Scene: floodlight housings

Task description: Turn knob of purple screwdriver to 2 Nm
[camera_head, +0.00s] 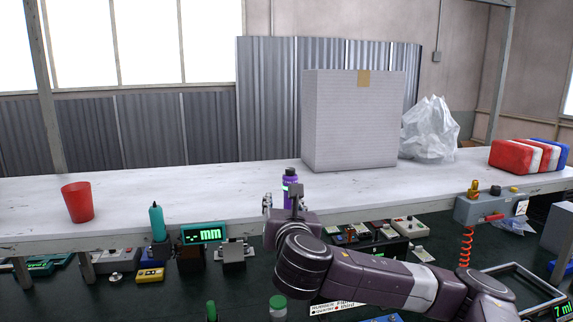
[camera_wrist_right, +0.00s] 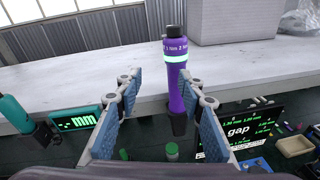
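The purple screwdriver (camera_head: 289,177) stands upright at the front edge of the white bench. In the right wrist view the purple screwdriver (camera_wrist_right: 176,75) has a dark knob (camera_wrist_right: 174,32) on top, a scale reading about "1 Nm 2 Nm" below it, and a glowing pale green ring. Its lower end sits in a dark holder (camera_wrist_right: 178,123). My right gripper (camera_head: 283,198) is open in front of it. In the wrist view the right gripper's (camera_wrist_right: 158,80) fingers are spread, with the screwdriver nearer the right finger; I cannot tell whether they touch. My left gripper is not in view.
A teal screwdriver (camera_head: 157,222) and an "mm" display (camera_head: 204,234) are left of the gripper at the bench front. A red cup (camera_head: 77,202), big box (camera_head: 352,120) and plastic bag (camera_head: 430,128) stand on the bench. Small devices crowd the dark lower surface.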

